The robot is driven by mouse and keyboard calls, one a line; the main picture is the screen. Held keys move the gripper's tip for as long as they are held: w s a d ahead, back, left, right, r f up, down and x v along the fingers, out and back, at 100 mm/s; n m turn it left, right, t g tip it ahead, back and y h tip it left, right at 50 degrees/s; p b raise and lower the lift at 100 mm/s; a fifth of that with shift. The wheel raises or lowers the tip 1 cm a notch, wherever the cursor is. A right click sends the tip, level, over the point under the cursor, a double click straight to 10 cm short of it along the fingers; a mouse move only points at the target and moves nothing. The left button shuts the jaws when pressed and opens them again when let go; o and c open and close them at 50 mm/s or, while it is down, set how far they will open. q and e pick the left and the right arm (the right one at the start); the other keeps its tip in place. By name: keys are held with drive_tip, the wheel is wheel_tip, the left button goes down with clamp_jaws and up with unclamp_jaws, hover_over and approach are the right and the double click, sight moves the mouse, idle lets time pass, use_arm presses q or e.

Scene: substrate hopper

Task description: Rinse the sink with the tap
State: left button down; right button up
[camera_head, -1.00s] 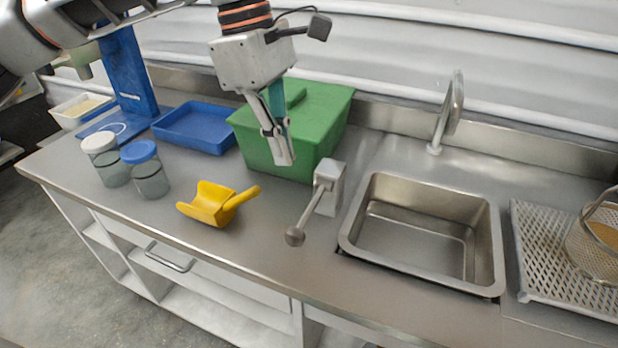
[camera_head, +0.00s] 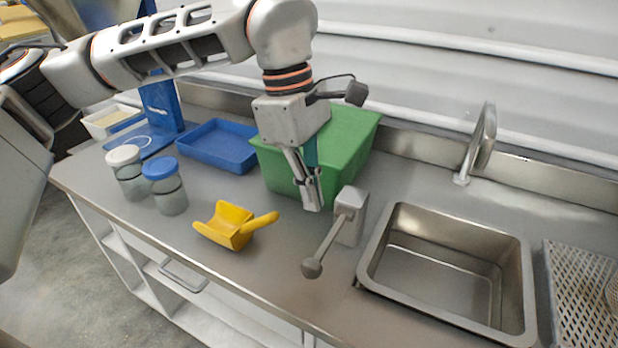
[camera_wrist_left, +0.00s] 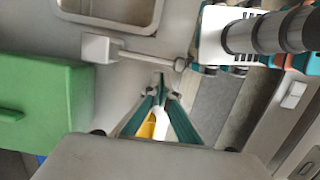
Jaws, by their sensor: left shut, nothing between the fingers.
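The sink (camera_head: 450,285) is an empty steel basin in the counter, at the right of the head view. The curved steel tap (camera_head: 483,145) stands behind it. Left of the sink is a grey block with a lever (camera_head: 332,240) ending in a ball knob. The lever also shows in the left wrist view (camera_wrist_left: 148,59). My left gripper (camera_head: 316,207) is shut and empty, pointing down between the green bin and the lever block, apart from the knob. Its fingertips show in the left wrist view (camera_wrist_left: 160,85). Parts that look like my right gripper show there too, fingers unclear.
A green bin (camera_head: 350,135) stands behind my left gripper. A yellow scoop (camera_head: 232,225), two lidded jars (camera_head: 168,190) and a blue tray (camera_head: 215,146) are to its left. A perforated rack (camera_head: 580,300) is right of the sink. The front counter strip is clear.

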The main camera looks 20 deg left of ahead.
sight(323, 246)
use_arm(q)
drive_tip(key=f, duration=0.2)
drive_tip(key=d+f, duration=0.1)
drive_tip(key=f, duration=0.5)
drive_tip(key=shift+s+d+f, duration=0.15)
drive_tip(key=shift+d, duration=0.15)
